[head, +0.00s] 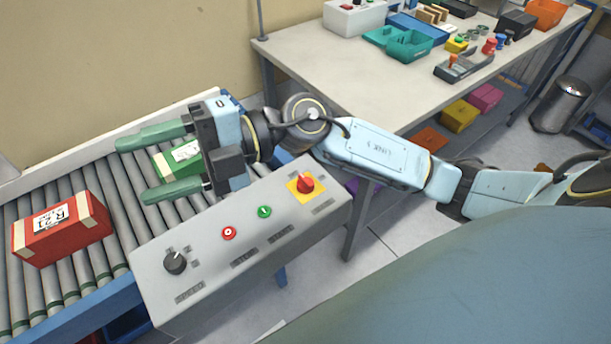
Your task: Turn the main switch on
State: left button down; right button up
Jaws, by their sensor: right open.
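The main switch (305,184) is a red rotary knob on a yellow square plate. It sits at the right end of the grey control panel (205,268). The panel also has a green button (264,211), a red button (229,233) and a black knob (175,262). My right gripper (132,168) is open, its two green fingers pointing left over the roller conveyor, beyond the panel and left of the switch. No contact with the switch shows. My left gripper is not in view.
A green box (180,158) lies on the roller conveyor (95,262), partly hidden behind my right gripper. A red box (62,228) stands on the rollers at the left. A workbench (375,85) with teal bins and small parts stands behind my right arm. A bin (560,103) stands at right.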

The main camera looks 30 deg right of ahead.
jog(key=d+f+n+g+h, duration=0.2)
jog(key=d+f+h, duration=0.1)
jog(key=f+h, duration=0.35)
jog(key=m+h, duration=0.3)
jog(key=h, duration=1)
send_over(305, 179)
notch_tip(305, 179, down, 5)
jog(key=shift+t+y, duration=0.25)
jog(key=shift+t, duration=0.05)
notch_tip(305, 179, down, 13)
jog(key=shift+f+b, duration=0.1)
jog(key=shift+b, duration=0.35)
jog(key=shift+c, duration=0.2)
jog(key=c, duration=0.9)
jog(key=shift+c, duration=0.2)
